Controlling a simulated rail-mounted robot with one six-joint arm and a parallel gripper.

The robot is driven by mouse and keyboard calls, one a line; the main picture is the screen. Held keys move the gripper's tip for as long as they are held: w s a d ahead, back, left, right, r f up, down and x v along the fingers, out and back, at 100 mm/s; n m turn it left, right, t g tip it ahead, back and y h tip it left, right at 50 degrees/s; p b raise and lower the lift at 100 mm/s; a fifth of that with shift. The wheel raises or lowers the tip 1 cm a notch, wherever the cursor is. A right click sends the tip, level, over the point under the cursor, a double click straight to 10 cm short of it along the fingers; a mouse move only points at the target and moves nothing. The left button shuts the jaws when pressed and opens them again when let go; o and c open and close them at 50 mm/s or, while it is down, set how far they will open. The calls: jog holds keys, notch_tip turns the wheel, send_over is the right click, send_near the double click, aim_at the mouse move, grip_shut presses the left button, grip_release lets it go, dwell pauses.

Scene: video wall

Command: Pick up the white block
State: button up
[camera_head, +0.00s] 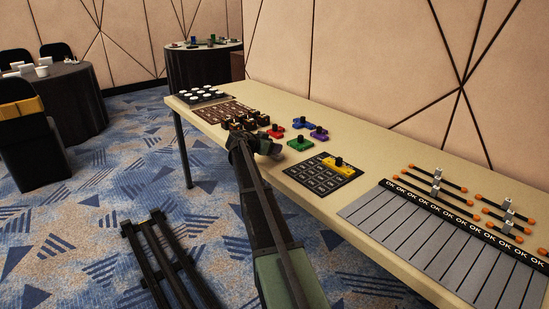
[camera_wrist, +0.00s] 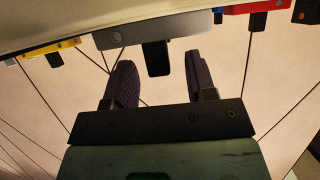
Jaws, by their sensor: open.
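In the wrist view a pale grey-white block (camera_wrist: 118,38) with a black knob (camera_wrist: 157,58) hangs from the top of the picture, beside the table edge; the view looks upside down. My gripper (camera_wrist: 158,72) is open. Its two dark fingers stand apart on either side of the knob, with gaps on both sides and nothing held. I cannot tell how deep the knob sits between them. In the head view my gripper (camera_head: 262,146) is at the table's front edge, left of the green block. The white block is not clearly seen there; my arm may hide it.
Yellow (camera_head: 340,169), green (camera_head: 300,144), red (camera_head: 276,132), blue (camera_head: 301,123) and purple (camera_head: 319,133) blocks lie on the long table (camera_head: 365,135). A dark keypad-like grid (camera_head: 317,178) lies under the yellow one. Brown trays stand left; grey strips and sliders lie right.

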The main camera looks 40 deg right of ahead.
jog(key=shift+d+f, duration=0.3)
jog(key=shift+d, duration=0.2)
jog(key=shift+r, duration=0.1)
grip_shut()
